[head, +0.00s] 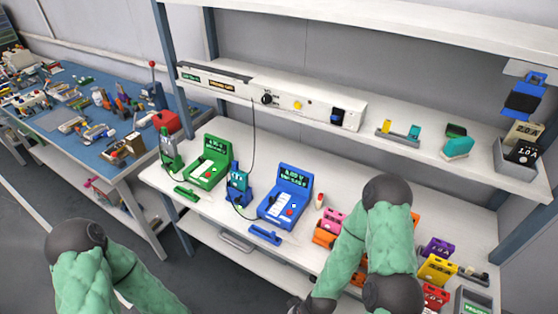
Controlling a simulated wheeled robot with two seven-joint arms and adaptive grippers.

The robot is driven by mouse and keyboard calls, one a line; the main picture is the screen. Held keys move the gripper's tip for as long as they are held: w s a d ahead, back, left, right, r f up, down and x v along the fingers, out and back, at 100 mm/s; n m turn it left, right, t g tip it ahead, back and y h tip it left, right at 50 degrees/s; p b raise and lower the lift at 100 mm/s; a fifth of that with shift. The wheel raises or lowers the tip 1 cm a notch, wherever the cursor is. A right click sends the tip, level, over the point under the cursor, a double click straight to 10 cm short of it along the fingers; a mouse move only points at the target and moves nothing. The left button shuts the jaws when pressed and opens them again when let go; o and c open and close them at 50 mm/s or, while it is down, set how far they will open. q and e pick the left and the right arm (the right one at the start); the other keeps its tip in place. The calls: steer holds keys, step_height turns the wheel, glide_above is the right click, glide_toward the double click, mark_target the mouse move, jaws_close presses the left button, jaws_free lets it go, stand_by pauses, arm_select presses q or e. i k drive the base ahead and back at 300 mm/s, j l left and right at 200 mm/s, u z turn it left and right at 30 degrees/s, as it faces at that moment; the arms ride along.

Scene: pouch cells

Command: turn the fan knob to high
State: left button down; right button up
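A black knob (267,99) sits on the front of a long white panel (230,88) under the upper shelf of the workbench. Small dark marks lie around the knob, too small to read, so its setting cannot be told. A yellow button (297,105) and a dark blue switch (337,116) are to its right on the same panel. My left arm is at the lower left and its gripper is outside the picture. My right arm bends down in front of the bench; only a dark wrist part shows at the bottom edge. Both arms are well away from the knob.
On the bench stand a green device (207,162), a blue device (287,196) and several coloured blocks at the right. A cable hangs from the panel. A grey bin (515,160) is on the shelf at right. The space in front of the knob is clear.

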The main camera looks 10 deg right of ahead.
mark_target(313, 278)
steer(key=j+z, duration=0.1)
steer(key=z, duration=0.3)
steer(key=j+z, duration=0.15)
steer(key=z, duration=0.3)
steer(key=j+z, duration=0.2)
steer(key=j, duration=0.4)
steer(key=j+z, duration=0.25)
steer(key=j, duration=0.35)
steer(key=k+j+z, duration=0.2)
steer(key=j, duration=0.8)
